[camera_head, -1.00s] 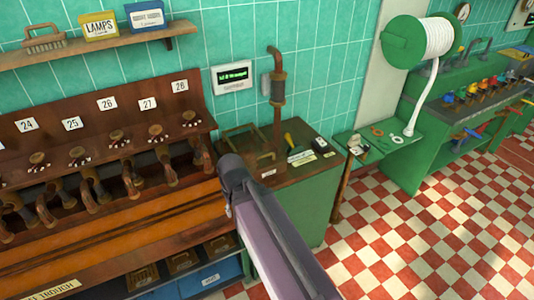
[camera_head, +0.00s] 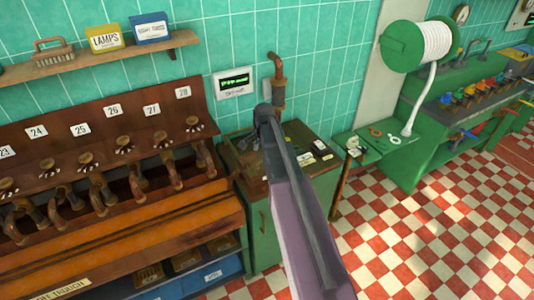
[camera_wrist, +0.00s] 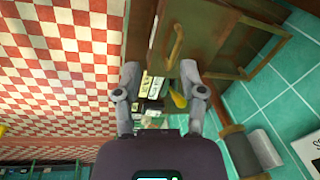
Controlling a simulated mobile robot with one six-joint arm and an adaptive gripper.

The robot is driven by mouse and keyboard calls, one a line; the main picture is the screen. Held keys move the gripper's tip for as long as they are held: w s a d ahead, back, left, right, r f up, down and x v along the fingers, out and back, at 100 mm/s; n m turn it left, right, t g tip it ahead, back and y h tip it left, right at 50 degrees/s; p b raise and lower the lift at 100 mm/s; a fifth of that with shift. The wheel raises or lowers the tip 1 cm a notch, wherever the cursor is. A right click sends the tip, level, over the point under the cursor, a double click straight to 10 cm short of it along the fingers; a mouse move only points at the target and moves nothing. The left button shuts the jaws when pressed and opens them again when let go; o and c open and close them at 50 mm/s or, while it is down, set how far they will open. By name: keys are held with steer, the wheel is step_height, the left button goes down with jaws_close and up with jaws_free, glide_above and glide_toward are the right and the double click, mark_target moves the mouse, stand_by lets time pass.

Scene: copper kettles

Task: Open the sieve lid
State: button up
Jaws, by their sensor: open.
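A brown wooden box (camera_head: 238,156) with a raised frame, which looks like the sieve, sits on top of the green cabinet. It also shows at the top of the wrist view (camera_wrist: 208,28), with a rounded bar handle (camera_wrist: 176,46) on it. I cannot tell where its lid ends or whether it is shut. My gripper (camera_wrist: 160,80) is open, its two fingers spread and empty. The handle lies beyond the fingertips, in the upper middle of that view, apart from them. In the head view my arm covers part of the box and its surroundings, and the fingers are not clear.
Cards and a yellow-handled tool (camera_wrist: 178,99) lie beside the box. The trough with several spouts (camera_head: 110,240) stands left. The checked floor (camera_head: 430,240) is clear.

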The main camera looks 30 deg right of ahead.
steer(key=w+d+r+m+p, duration=0.1)
steer(key=w+d+m, duration=0.2)
steer(key=d, duration=0.3)
steer(key=shift+w+r+m, duration=0.3)
steer(key=shift+w+r, duration=0.1)
steer(key=shift+f, duration=0.2)
steer(key=w+f+b, duration=0.1)
steer(key=f+b, duration=0.7)
steer(key=b, duration=0.1)
steer(key=w+f+b, duration=0.1)
steer(key=f+b, duration=0.3)
steer(key=f, duration=0.1)
steer(key=shift+w+a, duration=0.1)
steer(key=shift+w, duration=0.25)
steer(key=shift+b, duration=0.3)
